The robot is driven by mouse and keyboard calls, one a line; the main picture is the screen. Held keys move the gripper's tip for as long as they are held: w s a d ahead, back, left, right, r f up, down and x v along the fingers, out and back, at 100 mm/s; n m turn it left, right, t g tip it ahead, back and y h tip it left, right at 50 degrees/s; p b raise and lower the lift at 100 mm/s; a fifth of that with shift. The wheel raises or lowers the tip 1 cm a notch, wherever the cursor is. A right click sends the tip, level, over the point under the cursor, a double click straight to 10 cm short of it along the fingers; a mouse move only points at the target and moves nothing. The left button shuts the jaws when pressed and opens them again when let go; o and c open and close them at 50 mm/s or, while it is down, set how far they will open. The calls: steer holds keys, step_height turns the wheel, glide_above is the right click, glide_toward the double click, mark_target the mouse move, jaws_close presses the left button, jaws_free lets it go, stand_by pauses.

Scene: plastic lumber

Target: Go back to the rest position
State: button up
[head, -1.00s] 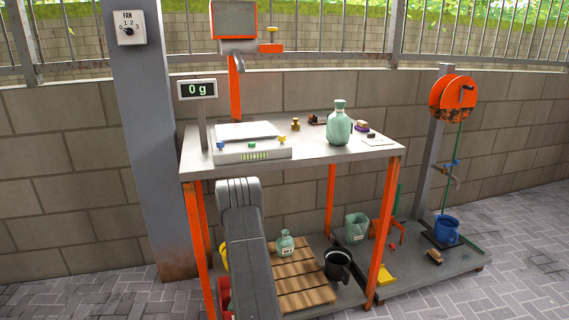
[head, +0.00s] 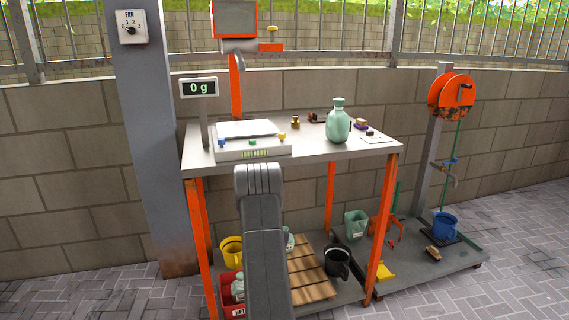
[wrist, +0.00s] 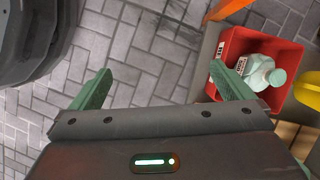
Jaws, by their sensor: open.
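My gripper (wrist: 160,88) shows in the wrist view with its two green fingers spread wide apart and nothing between them. It hangs over the grey brick paving, to the left of a red bin (wrist: 228,47). In the head view my arm stands in front of the table and my gripper's fingers do not show. The red bin (head: 233,309) stands low under the table, at the left, with a pale green bottle (head: 238,288) in it. That bottle also shows in the wrist view (wrist: 262,72).
The table (head: 330,148) carries a scale (head: 250,150) reading 0 g and a green bottle (head: 338,122). Below are a yellow bucket (head: 231,250), a wooden pallet (head: 310,276) and a black pot (head: 337,262). A blue bucket (head: 445,227) stands at the right. Paving at the left is clear.

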steer(key=s+d+r+n+g+h+p, duration=0.1)
steer(key=s+d+r+n+p, duration=0.2)
steer(key=r, duration=0.4)
steer(key=s+d+r+n+g+h+p, duration=0.1)
steer(key=s+d+r+n+h+p, duration=0.1)
steer(key=d+r+n+p, duration=0.3)
steer(key=shift+s+r+n+p, duration=0.35)
steer(key=shift+r+n, duration=0.75)
steer(key=shift+r, duration=0.65)
steer(key=shift+s+d, duration=0.1)
